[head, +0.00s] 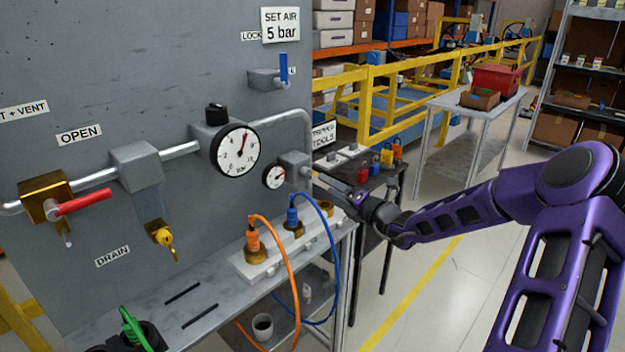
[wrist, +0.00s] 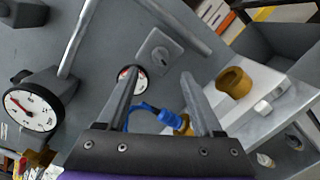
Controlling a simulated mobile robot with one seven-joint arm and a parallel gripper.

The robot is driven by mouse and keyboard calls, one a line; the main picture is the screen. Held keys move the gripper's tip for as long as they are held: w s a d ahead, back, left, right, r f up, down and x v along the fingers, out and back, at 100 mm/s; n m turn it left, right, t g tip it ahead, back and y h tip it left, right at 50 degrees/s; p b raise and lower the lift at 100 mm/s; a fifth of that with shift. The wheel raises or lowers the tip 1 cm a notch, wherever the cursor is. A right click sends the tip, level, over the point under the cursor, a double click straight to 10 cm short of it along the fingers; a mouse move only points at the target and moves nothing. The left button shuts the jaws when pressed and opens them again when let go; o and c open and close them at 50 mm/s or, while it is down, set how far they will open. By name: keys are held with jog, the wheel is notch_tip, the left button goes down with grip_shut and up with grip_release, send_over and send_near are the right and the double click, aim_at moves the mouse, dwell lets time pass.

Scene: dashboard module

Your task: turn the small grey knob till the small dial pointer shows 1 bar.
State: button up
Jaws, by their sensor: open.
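The small dial (head: 275,176) is a white face with a black rim, low on the grey panel; its reddish pointer tilts up and right, too small to read in bar. A grey block sits beside it, and the small grey knob (wrist: 161,56) shows on that block in the wrist view. The small dial (wrist: 123,73) is partly hidden there by the left finger. My gripper (head: 318,181) is right of the block in the head view. In the wrist view my gripper (wrist: 158,74) is open, its empty fingers pointing toward the block; contact with the knob is not visible.
A large gauge (head: 235,150) sits left of the small dial, with pipes beside it. Orange (head: 253,242) and blue (head: 292,215) hose connectors stand on the shelf below. A dark tool table (head: 370,172) is behind my gripper. Open floor lies right.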

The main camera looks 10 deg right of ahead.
aim_at(309, 174)
jog(key=x, duration=0.7)
jog(key=shift+w+a+b, duration=0.15)
jog(key=shift+w+b, duration=0.15)
jog(key=shift+b, duration=0.1)
grip_shut()
